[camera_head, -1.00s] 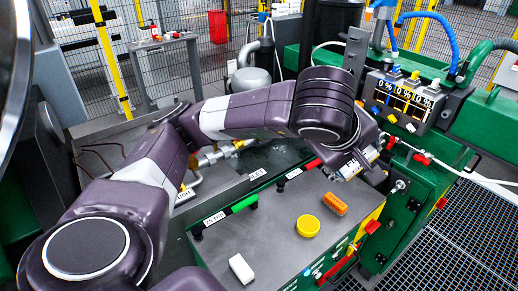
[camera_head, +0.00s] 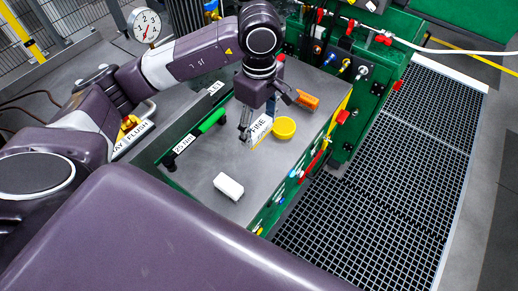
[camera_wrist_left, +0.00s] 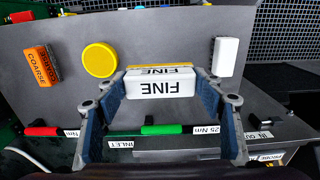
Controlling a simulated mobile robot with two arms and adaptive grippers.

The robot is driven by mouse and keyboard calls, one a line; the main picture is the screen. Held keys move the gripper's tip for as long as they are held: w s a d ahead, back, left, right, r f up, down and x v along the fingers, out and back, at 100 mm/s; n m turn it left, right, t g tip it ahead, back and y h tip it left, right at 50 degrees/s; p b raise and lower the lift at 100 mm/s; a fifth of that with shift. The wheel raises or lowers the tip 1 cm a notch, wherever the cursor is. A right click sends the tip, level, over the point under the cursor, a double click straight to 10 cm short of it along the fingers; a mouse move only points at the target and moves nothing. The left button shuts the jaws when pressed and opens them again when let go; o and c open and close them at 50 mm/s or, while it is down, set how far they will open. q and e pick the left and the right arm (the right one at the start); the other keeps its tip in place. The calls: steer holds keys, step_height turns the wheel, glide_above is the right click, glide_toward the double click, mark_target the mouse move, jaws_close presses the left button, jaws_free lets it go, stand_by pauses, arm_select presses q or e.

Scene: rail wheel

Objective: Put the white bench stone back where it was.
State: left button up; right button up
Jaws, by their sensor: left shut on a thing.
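A white stone marked FINE (camera_head: 260,129), with a yellow edge, is held in my left gripper (camera_head: 250,127) over the grey bench top (camera_head: 205,165). In the left wrist view the FINE stone (camera_wrist_left: 160,86) sits between the two fingers of the left gripper (camera_wrist_left: 161,92), which is shut on it. I cannot tell whether the stone touches the bench. A plain white block (camera_head: 228,186) lies apart on the bench, nearer the front; it also shows in the left wrist view (camera_wrist_left: 226,57). My right gripper is not in view.
A yellow round disc (camera_head: 284,128) lies just right of the held stone. An orange block (camera_head: 307,100), marked COARSE in the wrist view (camera_wrist_left: 41,66), lies behind it. A green-handled tool (camera_head: 211,121) runs along the left edge. Bench room between stone and white block is clear.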

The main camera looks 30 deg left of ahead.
arm_select(q)
step_height(320, 180, down, 6)
steer(key=shift+r+p, duration=0.2)
steer(key=shift+p, duration=0.15)
steer(key=shift+f, duration=0.55)
step_height(320, 180, down, 4)
steer(key=shift+f+p, duration=0.1)
steer(key=shift+p, duration=0.3)
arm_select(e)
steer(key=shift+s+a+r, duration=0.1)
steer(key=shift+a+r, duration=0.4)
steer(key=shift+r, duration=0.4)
arm_select(q)
steer(key=o, duration=1)
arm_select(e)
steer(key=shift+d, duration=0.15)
